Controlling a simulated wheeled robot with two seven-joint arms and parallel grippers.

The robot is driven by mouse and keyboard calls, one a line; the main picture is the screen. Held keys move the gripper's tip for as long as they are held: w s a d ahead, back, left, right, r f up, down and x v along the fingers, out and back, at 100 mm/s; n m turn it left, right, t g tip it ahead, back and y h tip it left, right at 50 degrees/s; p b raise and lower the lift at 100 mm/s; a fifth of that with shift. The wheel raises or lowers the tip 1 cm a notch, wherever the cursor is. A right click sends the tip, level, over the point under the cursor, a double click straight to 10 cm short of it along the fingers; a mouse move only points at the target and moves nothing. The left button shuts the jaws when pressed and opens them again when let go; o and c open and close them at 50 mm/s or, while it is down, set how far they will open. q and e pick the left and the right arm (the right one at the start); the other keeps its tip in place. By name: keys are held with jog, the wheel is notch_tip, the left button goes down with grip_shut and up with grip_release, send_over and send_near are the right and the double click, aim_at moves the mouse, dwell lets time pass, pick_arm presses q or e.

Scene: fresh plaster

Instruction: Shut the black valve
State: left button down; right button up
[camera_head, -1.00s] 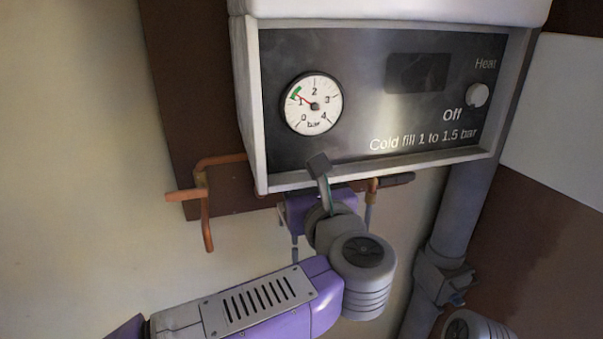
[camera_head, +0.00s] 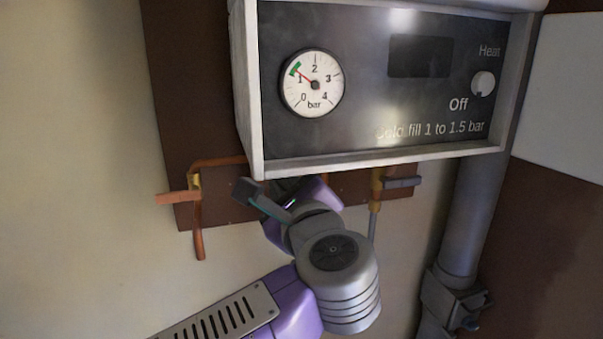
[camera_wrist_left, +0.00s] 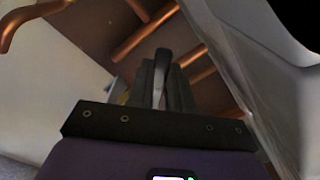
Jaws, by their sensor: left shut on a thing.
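My left gripper (camera_head: 300,192) is under the boiler casing in the head view, its fingertips mostly hidden behind my wrist and its camera mount. In the left wrist view my left gripper (camera_wrist_left: 165,88) is shut on a dark lever (camera_wrist_left: 161,62), which stands between the two fingers. I take this lever as the handle of the black valve; its body is hidden in the head view. My right gripper is out of view.
Left of my gripper is a copper pipe valve with an orange lever (camera_head: 177,198). To the right is a brass valve with a dark grey lever (camera_head: 403,182). The boiler panel (camera_head: 365,130) hangs just above; its gauge (camera_head: 313,84) reads about 1 bar. A grey pipe (camera_head: 472,220) stands right.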

pick_arm(q)
jog(key=n, duration=0.2)
jog(key=a+f+n, duration=0.1)
jog(key=n, duration=0.2)
jog(key=f+n, duration=0.1)
jog(key=n, duration=0.2)
jog(key=shift+s+a+f, duration=0.2)
jog(key=shift+s+a, duration=0.05)
jog(key=c, duration=1.1)
grip_release()
jog(key=shift+v, duration=6)
